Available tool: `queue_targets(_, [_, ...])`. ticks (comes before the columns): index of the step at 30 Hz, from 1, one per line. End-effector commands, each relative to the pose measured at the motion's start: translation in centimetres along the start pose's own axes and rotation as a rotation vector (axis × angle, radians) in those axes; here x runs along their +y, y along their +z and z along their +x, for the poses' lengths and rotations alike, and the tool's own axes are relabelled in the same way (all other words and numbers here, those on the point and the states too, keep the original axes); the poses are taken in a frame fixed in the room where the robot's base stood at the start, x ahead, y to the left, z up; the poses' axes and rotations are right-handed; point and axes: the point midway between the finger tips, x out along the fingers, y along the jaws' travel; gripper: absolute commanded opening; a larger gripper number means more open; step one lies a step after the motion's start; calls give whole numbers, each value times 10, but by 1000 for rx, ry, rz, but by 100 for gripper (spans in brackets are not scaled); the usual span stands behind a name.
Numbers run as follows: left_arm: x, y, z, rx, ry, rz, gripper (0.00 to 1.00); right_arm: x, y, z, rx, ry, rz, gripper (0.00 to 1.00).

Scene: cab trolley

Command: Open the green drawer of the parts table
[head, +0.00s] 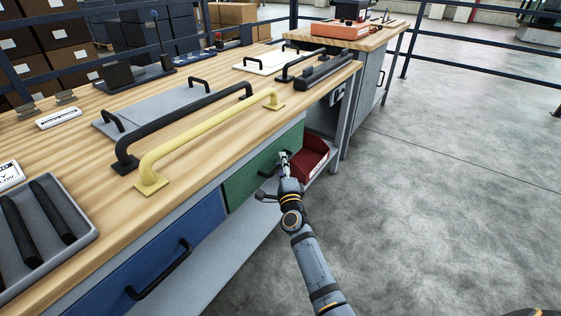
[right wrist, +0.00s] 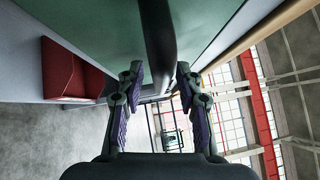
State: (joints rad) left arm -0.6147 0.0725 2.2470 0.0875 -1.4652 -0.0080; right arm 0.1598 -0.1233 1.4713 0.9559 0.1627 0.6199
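The green drawer (head: 243,187) is under the wooden top of the parts table (head: 215,165), right of a blue drawer (head: 150,262). Its front looks flush with the blue one, so it appears closed. Its dark handle (head: 265,173) is partly hidden by my right gripper (head: 285,157). In the right wrist view the dark handle bar (right wrist: 158,45) runs between the two fingertips of my right gripper (right wrist: 160,85). The fingers are apart, with a gap on both sides of the bar. My left gripper is not in view.
A red bin (head: 313,155) sits just right of the green drawer, close to my right gripper; it also shows in the right wrist view (right wrist: 62,72). Black and yellow handles (head: 210,133) lie on the tabletop. The floor (head: 440,200) to the right is clear.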

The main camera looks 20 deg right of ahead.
Motion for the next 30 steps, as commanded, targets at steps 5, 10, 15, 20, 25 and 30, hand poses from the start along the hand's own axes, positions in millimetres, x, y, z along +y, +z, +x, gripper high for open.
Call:
queue_targets(5, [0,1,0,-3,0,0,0,0,0,0,0,0,0,23])
queue_targets(10, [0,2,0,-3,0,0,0,0,0,0,0,0,0,0])
queue_targets(15, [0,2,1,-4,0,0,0,0,0,0,0,1,0,0])
queue_targets(20, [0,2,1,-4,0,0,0,0,0,0,0,1,0,0])
queue_targets(25, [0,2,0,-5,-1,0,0,0,-2,-2,0,2,-1,0])
queue_targets(30, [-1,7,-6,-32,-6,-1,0,-4,-14,-15,0,4,-2,0])
